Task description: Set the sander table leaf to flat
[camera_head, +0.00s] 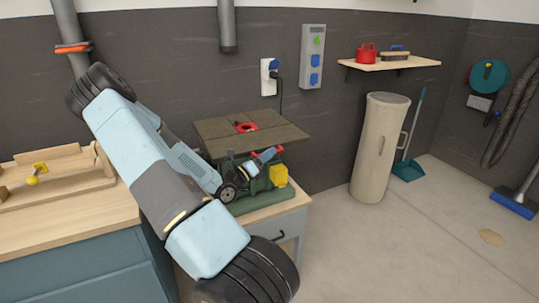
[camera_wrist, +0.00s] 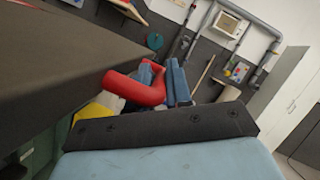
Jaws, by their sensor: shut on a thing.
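The sander has a dark brown table leaf (camera_head: 220,130) with a red insert at its middle, over a green base (camera_head: 262,201). In the head view the leaf looks close to level; I cannot tell its exact angle. My gripper (camera_head: 268,155) is under the leaf's right front edge. It is shut on a red handle (camera_head: 278,150). In the wrist view, the bent red handle (camera_wrist: 130,88) runs to the blue fingers of my gripper (camera_wrist: 168,82). The leaf's underside and edge (camera_wrist: 70,60) fill the left there. The leaf's hinge is hidden.
The sander stands on a cabinet with a pale top (camera_head: 296,203); a yellow box (camera_head: 279,175) is on its right side. A wooden jig (camera_head: 60,175) lies on the left workbench. A beige cylinder (camera_head: 379,148) stands at right.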

